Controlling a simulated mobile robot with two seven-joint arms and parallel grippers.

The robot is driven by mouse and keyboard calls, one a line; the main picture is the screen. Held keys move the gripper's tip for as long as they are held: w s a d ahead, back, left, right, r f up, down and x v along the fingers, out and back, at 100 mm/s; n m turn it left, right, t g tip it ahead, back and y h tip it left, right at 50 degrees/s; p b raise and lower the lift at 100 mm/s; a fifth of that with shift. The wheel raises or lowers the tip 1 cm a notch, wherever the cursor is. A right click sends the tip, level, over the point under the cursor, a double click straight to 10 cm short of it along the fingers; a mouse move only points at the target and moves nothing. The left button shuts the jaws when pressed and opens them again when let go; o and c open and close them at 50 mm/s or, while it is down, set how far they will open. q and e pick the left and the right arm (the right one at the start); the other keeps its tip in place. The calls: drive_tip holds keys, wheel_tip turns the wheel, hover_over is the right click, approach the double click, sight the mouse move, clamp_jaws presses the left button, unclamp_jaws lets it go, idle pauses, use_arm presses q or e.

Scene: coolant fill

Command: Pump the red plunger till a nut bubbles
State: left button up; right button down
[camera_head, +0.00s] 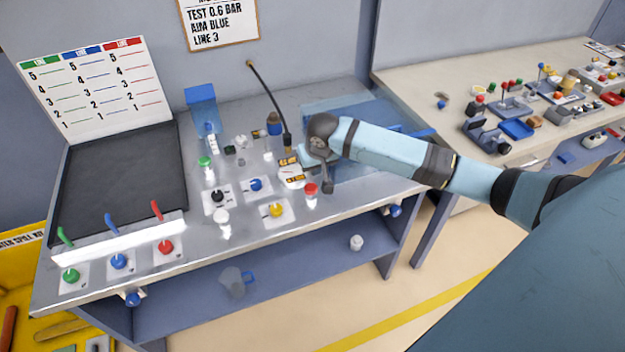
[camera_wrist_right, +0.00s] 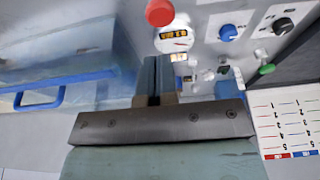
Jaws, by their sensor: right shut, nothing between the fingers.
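The red plunger cap (camera_head: 311,188) stands on a pale cylinder near the front right of the metal bench. It also shows at the top of the right wrist view (camera_wrist_right: 160,12). My right gripper (camera_head: 304,160) is over the bench, behind the red cap and close to the gauge (camera_head: 291,174). Its fingers (camera_wrist_right: 155,66) are shut and empty, apart from the red cap. In the head view the fingertips are hard to make out. I cannot make out a nut or any bubbles. My left gripper is not in view.
Knobs in black (camera_head: 218,196), blue (camera_head: 256,185) and yellow (camera_head: 276,210) sit left of the red cap. A green-capped part (camera_head: 204,162) and a black hose (camera_head: 266,90) stand behind. A clear blue tank (camera_head: 350,166) lies right, partly behind my arm.

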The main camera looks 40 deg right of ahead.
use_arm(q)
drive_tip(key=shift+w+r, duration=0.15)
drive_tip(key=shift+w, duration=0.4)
use_arm(e)
drive_tip(key=v, duration=0.3)
drive_tip(key=shift+w+r, duration=0.1)
drive_tip(key=shift+r, duration=0.15)
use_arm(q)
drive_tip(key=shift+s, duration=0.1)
